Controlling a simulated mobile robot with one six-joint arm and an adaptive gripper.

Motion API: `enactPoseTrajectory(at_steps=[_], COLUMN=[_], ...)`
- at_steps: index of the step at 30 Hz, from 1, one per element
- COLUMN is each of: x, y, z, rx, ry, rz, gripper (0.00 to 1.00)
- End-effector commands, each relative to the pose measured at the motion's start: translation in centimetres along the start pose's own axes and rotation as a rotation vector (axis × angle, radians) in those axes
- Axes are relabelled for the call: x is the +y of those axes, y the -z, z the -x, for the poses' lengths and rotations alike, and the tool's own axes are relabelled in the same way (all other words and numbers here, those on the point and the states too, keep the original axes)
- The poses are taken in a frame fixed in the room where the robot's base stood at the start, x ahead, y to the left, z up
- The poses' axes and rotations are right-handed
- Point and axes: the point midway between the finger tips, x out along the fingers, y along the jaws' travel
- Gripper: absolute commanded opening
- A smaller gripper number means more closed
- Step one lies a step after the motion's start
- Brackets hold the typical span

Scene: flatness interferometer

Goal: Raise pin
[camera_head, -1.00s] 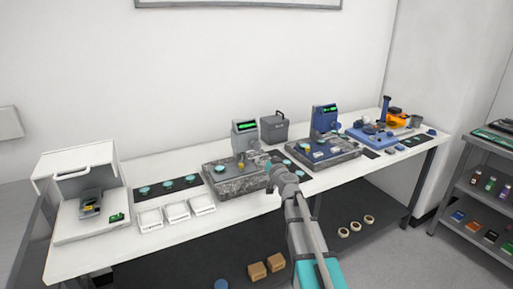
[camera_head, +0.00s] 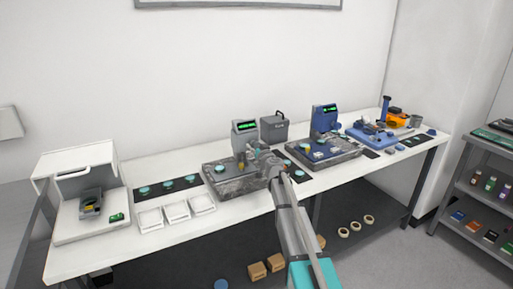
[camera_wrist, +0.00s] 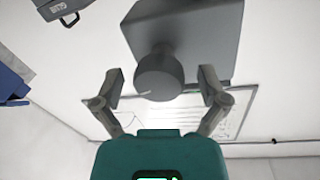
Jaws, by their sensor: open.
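The grey gauge (camera_head: 244,126) with a green display stands on a dark granite plate (camera_head: 222,186) at the middle of the bench. In the wrist view its grey body (camera_wrist: 185,32) fills the top middle, with a dark round knob-like part (camera_wrist: 158,78) facing me. My gripper (camera_wrist: 160,76) is open, with one finger on each side of this round part; I see gaps on both sides. In the head view my gripper (camera_head: 258,149) is in front of the gauge and hides its lower part. I cannot tell whether the round part is the pin.
A grey case (camera_head: 274,130) with a handle stands behind right of the gauge. A blue gauge (camera_head: 325,118) on another granite plate is to the right. White trays (camera_head: 176,211) and a dark mat with teal discs (camera_head: 168,189) lie left. A white hooded station (camera_head: 80,190) stands far left.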

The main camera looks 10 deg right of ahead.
Motion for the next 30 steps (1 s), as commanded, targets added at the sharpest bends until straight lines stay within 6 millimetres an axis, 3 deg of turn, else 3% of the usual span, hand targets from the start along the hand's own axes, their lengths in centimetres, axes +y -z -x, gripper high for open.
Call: enactPoseTrajectory(at_steps=[7,20,30], x=[0.00,0.01,0.01], y=[0.00,0.00,0.04], z=[0.02,0.01,-0.02], rx=[0.000,0.000,-0.003], ry=[0.000,0.000,-0.001], rz=[0.000,0.000,-0.025], gripper=[0.91,0.11,0.11])
